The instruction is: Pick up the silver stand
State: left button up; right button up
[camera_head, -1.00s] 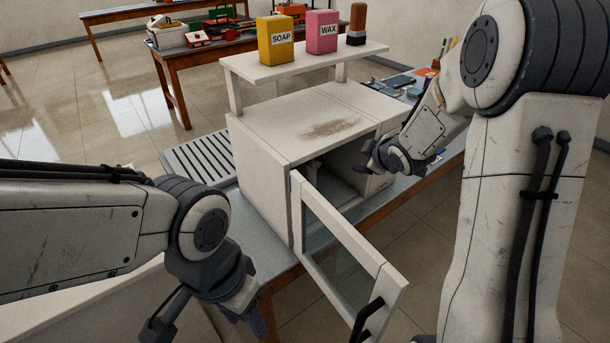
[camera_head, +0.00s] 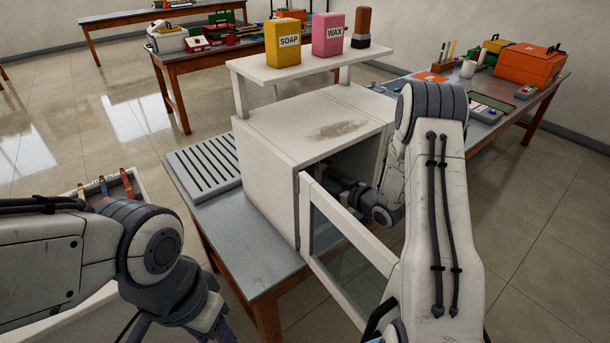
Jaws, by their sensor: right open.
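No silver stand can be made out in the head view; the inside of the white cabinet (camera_head: 262,170) is dark and mostly blocked by my right arm. The cabinet's glass door (camera_head: 335,240) stands open toward me. My right gripper (camera_head: 345,188) reaches into the cabinet's opening, behind the top of the door, and is open; its fingertips are hard to see in the shade. My left arm is at the lower left, and its gripper (camera_head: 212,330) is cut by the bottom edge, so its jaws do not show clearly.
A shelf (camera_head: 250,68) over the cabinet carries a yellow SOAP box (camera_head: 283,45), a pink WAX box (camera_head: 328,36) and a brown brush (camera_head: 361,28). A slotted grey rack (camera_head: 203,160) lies left of the cabinet. An orange toolbox (camera_head: 528,66) stands at the right.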

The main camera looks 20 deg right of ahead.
aim_at(318, 179)
jog(key=x, duration=0.3)
jog(key=p+x, duration=0.1)
jog(key=x, duration=0.2)
jog(key=shift+w+d+f, duration=0.1)
jog(key=shift+w+f, duration=0.1)
jog(key=shift+w, duration=0.2)
jog(key=shift+r, duration=0.1)
grip_shut()
